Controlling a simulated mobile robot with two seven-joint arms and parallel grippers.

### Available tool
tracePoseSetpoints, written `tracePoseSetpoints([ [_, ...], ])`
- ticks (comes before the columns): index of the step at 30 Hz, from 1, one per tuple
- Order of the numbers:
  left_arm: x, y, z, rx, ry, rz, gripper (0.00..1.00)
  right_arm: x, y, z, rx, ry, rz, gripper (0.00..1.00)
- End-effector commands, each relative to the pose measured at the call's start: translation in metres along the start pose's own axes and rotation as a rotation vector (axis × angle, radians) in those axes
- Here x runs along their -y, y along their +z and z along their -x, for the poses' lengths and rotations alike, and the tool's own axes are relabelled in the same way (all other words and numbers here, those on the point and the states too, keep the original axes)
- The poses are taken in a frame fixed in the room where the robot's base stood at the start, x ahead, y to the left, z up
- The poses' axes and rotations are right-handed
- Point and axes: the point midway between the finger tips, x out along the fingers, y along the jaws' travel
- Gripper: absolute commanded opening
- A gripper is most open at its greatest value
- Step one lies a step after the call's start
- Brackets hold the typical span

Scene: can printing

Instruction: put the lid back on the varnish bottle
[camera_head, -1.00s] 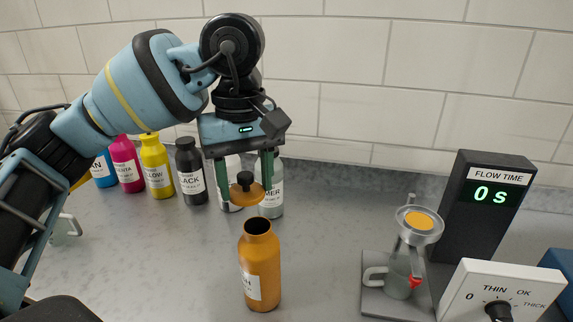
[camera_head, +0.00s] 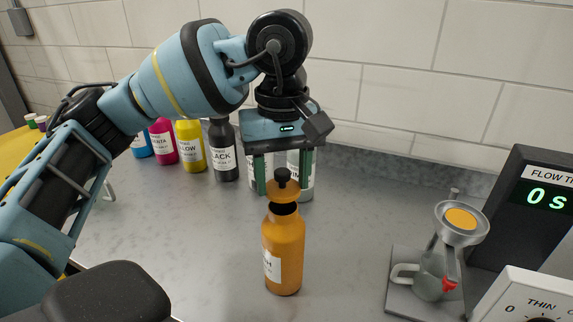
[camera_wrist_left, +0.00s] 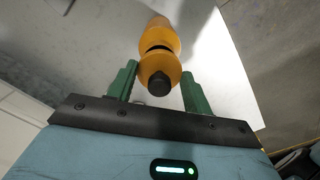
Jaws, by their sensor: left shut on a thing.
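The orange varnish bottle (camera_head: 284,250) stands upright and open on the grey counter, in the middle of the head view. Its orange lid (camera_head: 283,192) with a black knob is just above the mouth. The bottle's dark opening shows below the lid, so the lid is not seated. My left gripper (camera_head: 283,184) is shut on the lid, its green fingers on either side. The left wrist view shows the lid (camera_wrist_left: 160,72) between the fingers, with the bottle (camera_wrist_left: 159,36) beyond it. My right gripper is not in view.
A row of ink bottles, including a yellow bottle (camera_head: 190,147) and a black bottle (camera_head: 222,152), stands behind left. A metal cup on a stand (camera_head: 428,276) and the flow time display (camera_head: 535,205) are at right. The counter around the varnish bottle is clear.

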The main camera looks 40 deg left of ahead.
Motion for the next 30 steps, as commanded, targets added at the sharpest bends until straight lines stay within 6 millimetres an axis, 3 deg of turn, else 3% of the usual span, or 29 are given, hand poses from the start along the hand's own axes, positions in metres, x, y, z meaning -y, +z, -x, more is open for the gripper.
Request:
tracePoseSetpoints([
  [9,0.000,0.000,-0.022,0.001,-0.002,-0.001,0.29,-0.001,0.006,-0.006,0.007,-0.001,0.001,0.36],
  [30,0.000,0.001,-0.024,-0.001,0.001,-0.001,0.29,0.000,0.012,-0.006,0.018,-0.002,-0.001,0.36],
])
